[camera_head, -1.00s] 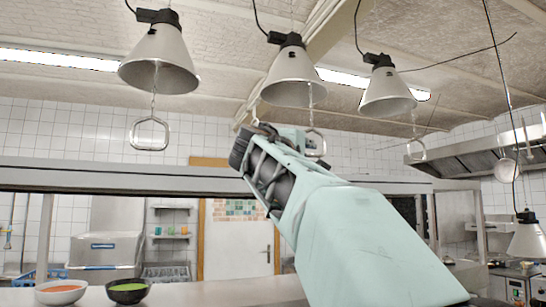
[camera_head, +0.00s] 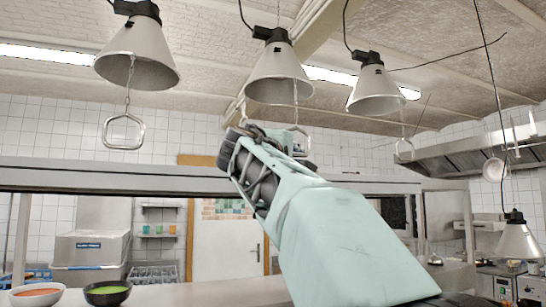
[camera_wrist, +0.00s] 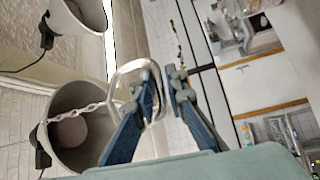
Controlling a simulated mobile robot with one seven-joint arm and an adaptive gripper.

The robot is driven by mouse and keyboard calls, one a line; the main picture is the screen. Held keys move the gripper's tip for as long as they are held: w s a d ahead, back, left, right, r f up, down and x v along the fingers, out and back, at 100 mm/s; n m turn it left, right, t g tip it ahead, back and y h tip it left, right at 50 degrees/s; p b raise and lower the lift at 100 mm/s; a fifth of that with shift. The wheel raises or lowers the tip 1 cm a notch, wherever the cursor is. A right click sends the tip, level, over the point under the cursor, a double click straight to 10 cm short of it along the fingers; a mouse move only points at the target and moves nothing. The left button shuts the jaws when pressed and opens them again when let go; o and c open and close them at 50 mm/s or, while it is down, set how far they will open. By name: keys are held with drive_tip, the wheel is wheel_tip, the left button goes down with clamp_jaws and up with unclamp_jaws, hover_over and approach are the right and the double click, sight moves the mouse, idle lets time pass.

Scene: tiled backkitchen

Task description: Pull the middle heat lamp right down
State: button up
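Three grey heat lamps hang in a row from the ceiling. The middle heat lamp (camera_head: 280,77) hangs above my gripper (camera_head: 262,135), with its chain dropping to a metal pull handle (camera_head: 300,133) partly hidden behind my gripper. In the wrist view the lamp (camera_wrist: 70,130), its chain and the loop handle (camera_wrist: 122,72) show sideways. My gripper's two blue fingers (camera_wrist: 161,82) are close together at the tips. One side of the handle passes between them, with one finger seen across the loop. I cannot tell whether they press on it.
The left lamp (camera_head: 138,55) and right lamp (camera_head: 375,92) hang either side, each with a loop handle. A steel shelf edge (camera_head: 100,178) runs across below. Another lamp (camera_head: 518,240) hangs low at right.

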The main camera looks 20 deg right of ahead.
clamp_jaws()
